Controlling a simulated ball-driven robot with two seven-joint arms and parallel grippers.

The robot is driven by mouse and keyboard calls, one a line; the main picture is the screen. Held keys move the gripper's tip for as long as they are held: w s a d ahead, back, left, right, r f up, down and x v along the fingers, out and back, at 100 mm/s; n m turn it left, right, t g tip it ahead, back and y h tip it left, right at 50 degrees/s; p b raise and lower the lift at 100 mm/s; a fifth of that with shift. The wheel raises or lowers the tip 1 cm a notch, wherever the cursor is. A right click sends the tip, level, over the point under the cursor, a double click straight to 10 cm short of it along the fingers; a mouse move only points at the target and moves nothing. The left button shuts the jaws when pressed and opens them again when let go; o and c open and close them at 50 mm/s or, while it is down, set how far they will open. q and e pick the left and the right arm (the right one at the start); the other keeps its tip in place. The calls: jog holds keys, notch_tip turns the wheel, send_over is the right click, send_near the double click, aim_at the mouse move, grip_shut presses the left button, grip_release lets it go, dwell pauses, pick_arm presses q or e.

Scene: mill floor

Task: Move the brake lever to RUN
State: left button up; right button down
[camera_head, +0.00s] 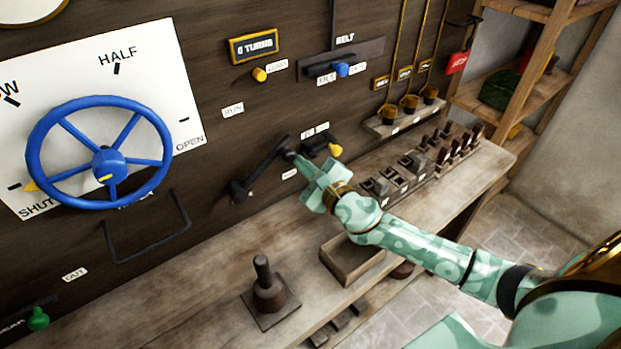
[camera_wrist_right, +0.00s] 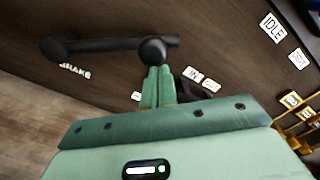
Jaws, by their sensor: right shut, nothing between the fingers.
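The black brake lever (camera_head: 262,168) is on the dark wall panel, slanting up and right from its round pivot at the lower left. In the right wrist view the lever (camera_wrist_right: 105,44) runs across the upper left, above a BRAKE label (camera_wrist_right: 75,72). The RUN label (camera_head: 232,109) is on the panel above the lever. My right gripper (camera_head: 291,156) is shut and empty, its fingertips at the lever's upper end. In the right wrist view the closed fingers (camera_wrist_right: 158,84) reach the round knob; whether they touch it is unclear. My left gripper is out of view.
A blue handwheel (camera_head: 108,150) is on the left of the panel. A yellow knob (camera_head: 335,150) is close right of my right gripper. On the bench below are an open wooden box (camera_head: 352,272) and a dark upright handle on a plate (camera_head: 268,290). Several switches line the bench's right.

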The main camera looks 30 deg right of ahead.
pick_arm(q)
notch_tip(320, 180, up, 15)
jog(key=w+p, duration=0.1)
jog(key=p, duration=1.2)
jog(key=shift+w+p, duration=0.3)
pick_arm(e)
jog(key=a+r+n, duration=0.6)
jog(key=r+n, duration=0.1)
jog(key=shift+s+a+r+n, duration=0.2)
jog(key=shift+s+a+n, duration=0.1)
jog(key=shift+s+a, duration=0.15)
